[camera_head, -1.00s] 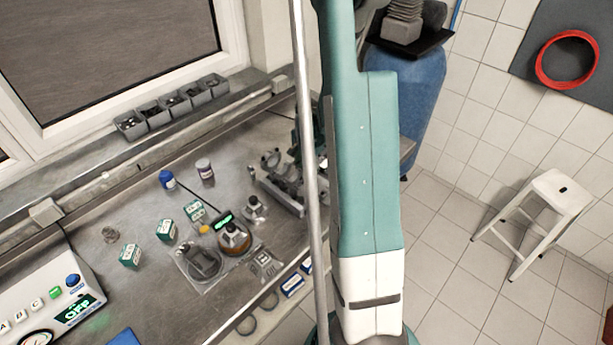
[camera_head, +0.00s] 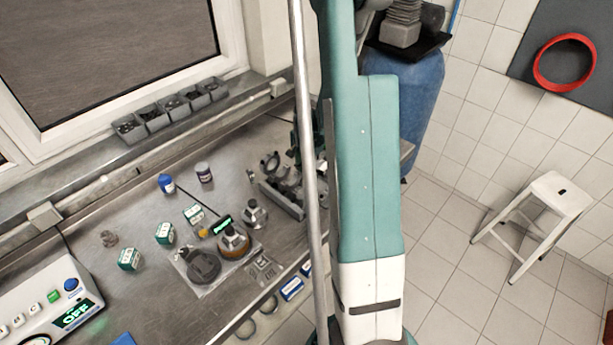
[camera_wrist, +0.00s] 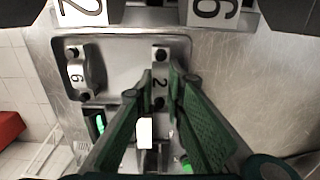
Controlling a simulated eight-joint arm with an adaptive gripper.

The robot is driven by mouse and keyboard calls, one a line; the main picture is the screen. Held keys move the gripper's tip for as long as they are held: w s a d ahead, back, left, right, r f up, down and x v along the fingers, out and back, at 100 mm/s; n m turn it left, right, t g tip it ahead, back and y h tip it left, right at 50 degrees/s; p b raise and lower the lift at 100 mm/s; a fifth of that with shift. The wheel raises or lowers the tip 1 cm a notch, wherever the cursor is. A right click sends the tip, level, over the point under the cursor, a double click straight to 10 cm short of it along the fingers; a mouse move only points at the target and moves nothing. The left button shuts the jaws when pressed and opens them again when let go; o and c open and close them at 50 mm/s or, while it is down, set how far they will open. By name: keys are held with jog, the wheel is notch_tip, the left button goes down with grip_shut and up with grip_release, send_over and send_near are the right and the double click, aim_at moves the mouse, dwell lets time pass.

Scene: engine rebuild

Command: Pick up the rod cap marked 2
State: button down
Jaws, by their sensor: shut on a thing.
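The rod cap marked 2 (camera_wrist: 160,80) is a grey metal arch with dark bolt holes at its ends, over the grey tray in the wrist view. My gripper (camera_wrist: 160,92) has its green fingers on either side of this cap and is shut on it. I cannot tell whether the cap is clear of the tray. A similar cap marked 6 (camera_wrist: 77,73) stands to the left on the same tray (camera_wrist: 115,50). In the head view the tray (camera_head: 283,203) is partly hidden by a pole and my arm, and my fingertips cannot be made out.
White labels reading 2 (camera_wrist: 82,10) and 6 (camera_wrist: 212,10) show at the wrist view's top edge.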

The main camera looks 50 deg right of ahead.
jog(key=shift+r, duration=4.5)
